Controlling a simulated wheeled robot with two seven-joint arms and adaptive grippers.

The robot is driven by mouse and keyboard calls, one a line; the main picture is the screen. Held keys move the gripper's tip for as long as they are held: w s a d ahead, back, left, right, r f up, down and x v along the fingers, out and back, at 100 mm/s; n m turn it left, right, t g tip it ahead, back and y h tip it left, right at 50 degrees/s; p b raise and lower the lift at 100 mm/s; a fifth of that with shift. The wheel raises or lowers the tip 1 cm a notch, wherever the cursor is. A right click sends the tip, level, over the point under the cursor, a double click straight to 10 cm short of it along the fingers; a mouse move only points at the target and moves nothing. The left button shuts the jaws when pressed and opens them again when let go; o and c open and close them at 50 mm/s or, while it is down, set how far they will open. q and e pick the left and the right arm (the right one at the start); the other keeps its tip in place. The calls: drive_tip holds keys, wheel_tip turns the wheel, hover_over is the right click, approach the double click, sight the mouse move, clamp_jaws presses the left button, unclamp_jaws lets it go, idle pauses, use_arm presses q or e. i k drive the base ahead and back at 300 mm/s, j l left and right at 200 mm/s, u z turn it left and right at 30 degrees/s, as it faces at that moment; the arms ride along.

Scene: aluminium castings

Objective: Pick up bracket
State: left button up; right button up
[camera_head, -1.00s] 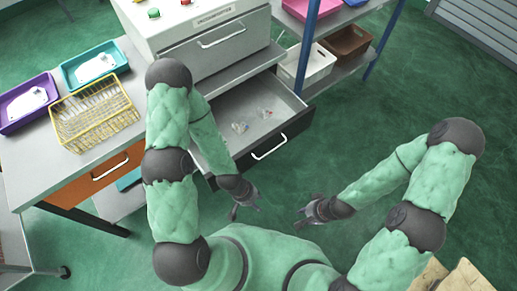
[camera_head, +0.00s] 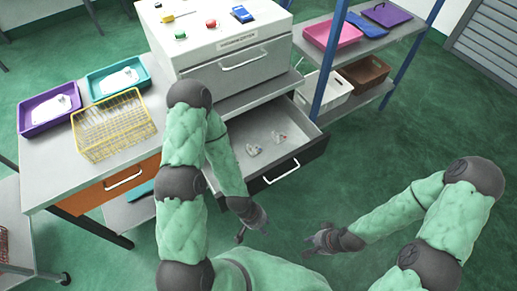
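Two small, pale metallic parts lie apart in the open grey drawer (camera_head: 228,150): one part (camera_head: 253,150) nearer the middle and another part (camera_head: 279,136) to its right. They are too small to tell which is a bracket. My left gripper (camera_head: 253,233) is in front of the drawer, below its front edge in the picture, with its fingers apart and nothing between them. My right gripper (camera_head: 308,245) is right of it over the floor, fingers apart and empty. Neither touches a part.
A purple tray (camera_head: 28,126) and a teal tray (camera_head: 97,92), each holding a white item, stand on the left table beside a yellow wire basket (camera_head: 115,125). The drawer's black front (camera_head: 300,165) juts out. A blue-post shelf (camera_head: 375,45) stands right.

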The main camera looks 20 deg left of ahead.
sight(251, 150)
drive_tip(key=k+j+u, duration=0.15)
drive_tip(key=u, duration=0.2)
drive_tip(key=k+j+u, duration=0.1)
drive_tip(key=j+u, duration=0.3)
drive_tip(key=l, duration=0.1)
